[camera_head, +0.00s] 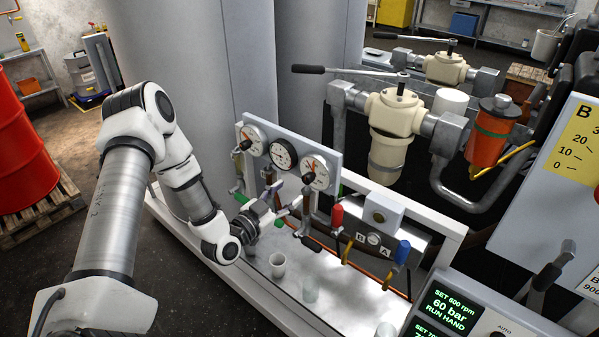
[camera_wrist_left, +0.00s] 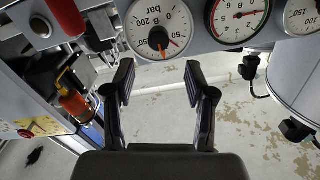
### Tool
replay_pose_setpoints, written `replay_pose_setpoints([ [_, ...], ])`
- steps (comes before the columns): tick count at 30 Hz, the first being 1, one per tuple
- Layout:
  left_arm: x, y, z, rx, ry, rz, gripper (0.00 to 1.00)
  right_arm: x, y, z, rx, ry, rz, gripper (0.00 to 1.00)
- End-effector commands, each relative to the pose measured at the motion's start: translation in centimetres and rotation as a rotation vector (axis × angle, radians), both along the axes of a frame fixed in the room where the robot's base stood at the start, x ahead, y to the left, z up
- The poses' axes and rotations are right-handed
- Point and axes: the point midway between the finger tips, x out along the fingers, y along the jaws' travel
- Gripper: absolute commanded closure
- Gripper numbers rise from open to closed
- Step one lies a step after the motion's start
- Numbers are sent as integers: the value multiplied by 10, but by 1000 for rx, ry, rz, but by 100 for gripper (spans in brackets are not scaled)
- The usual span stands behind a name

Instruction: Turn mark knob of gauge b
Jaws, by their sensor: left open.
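Three round dial gauges sit on a grey panel: a left gauge (camera_head: 252,139), a dark-rimmed middle gauge (camera_head: 283,154) and a right gauge (camera_head: 318,170). The right gauge carries a small black knob (camera_head: 308,178). My left gripper (camera_head: 286,199) is open and empty, below and in front of the panel. In the left wrist view, which is upside down, a white gauge (camera_wrist_left: 180,18) with a black knob (camera_wrist_left: 158,38) lies beyond the spread fingertips (camera_wrist_left: 160,82). The fingers are apart from the knob. My right gripper is not in view.
A red-handled valve (camera_head: 337,217) and a block with B and A labels (camera_head: 374,238) stand right of the gripper. A control box (camera_head: 470,310) is at front right.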

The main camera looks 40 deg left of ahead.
Motion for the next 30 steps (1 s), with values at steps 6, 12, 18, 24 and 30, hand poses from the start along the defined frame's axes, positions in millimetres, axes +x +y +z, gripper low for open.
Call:
replay_pose_setpoints([
  [6, 32, -5, 1, 6, -1, -7, 45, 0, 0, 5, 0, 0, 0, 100],
  [12, 68, -7, 1, 5, 1, -7, 45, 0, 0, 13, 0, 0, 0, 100],
  [18, 77, -8, -1, 0, 2, -5, 45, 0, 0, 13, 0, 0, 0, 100],
  [24, 77, -8, -1, 0, 2, -4, 70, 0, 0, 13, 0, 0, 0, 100],
  [30, 77, -8, -1, 0, 1, -5, 100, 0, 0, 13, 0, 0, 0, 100],
])
